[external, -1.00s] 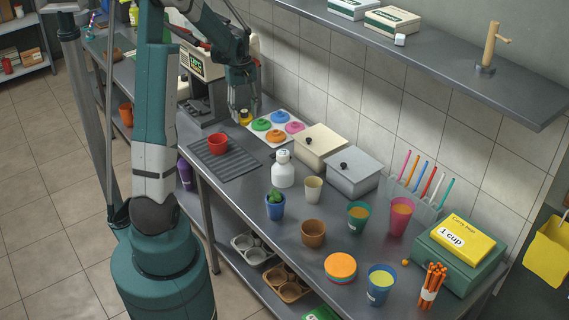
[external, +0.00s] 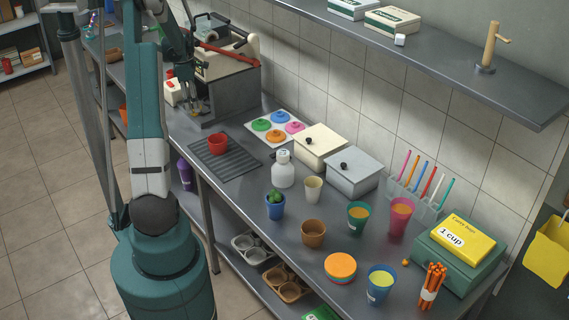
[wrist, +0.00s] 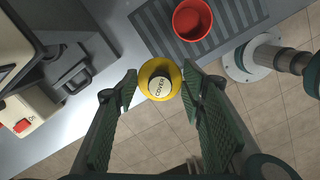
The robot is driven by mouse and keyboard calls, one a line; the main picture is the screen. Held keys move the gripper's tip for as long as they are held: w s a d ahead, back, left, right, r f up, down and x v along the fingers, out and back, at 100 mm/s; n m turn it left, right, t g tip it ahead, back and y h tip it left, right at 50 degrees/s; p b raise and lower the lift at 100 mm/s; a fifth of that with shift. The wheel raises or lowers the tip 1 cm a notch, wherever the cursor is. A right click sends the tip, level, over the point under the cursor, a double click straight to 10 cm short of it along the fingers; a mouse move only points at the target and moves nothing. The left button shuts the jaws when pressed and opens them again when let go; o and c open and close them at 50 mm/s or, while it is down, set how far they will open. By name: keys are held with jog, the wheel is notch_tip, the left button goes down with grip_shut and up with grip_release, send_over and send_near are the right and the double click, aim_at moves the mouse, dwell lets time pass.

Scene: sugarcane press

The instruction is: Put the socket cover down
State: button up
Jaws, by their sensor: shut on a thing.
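The socket cover (wrist: 160,79) is a round yellow piece with a black centre labelled "COVER" in the wrist view. My gripper (wrist: 161,84) is shut on it, with one green finger on each side. In the external view my gripper (external: 192,106) is at the left front of the grey press (external: 232,93), and the cover is small there and partly hidden by the fingers. In the wrist view the cover overlaps the bench's front edge, with floor tiles behind part of it. Its height above the bench is hard to tell.
A white box with a red switch (wrist: 22,127) is beside the press. A red cup (external: 218,144) stands on a dark ribbed mat (external: 232,166). A tray of coloured discs (external: 261,125) and lidded containers (external: 320,148) stand farther right. A narrow bare strip of bench lies before the press.

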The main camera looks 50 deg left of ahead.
jog(key=s+a+f+n, duration=0.1)
jog(key=a+f+n, duration=0.1)
jog(key=a+n, duration=0.3)
jog(key=a+f+n+y+b, duration=0.1)
jog(key=a+f+n, duration=0.2)
jog(key=a, duration=0.6)
jog(key=shift+s+a+n+t, duration=0.15)
jog(key=shift+s+n+t, duration=0.2)
jog(key=shift+n, duration=0.65)
notch_tip(320, 180, down, 6)
jog(key=shift+b, duration=0.4)
jog(key=shift+f, duration=0.1)
jog(key=shift+f, duration=1.8)
jog(key=shift+f, duration=0.2)
jog(key=o, duration=0.8)
jog(key=shift+o, duration=0.2)
jog(key=shift+r, duration=0.15)
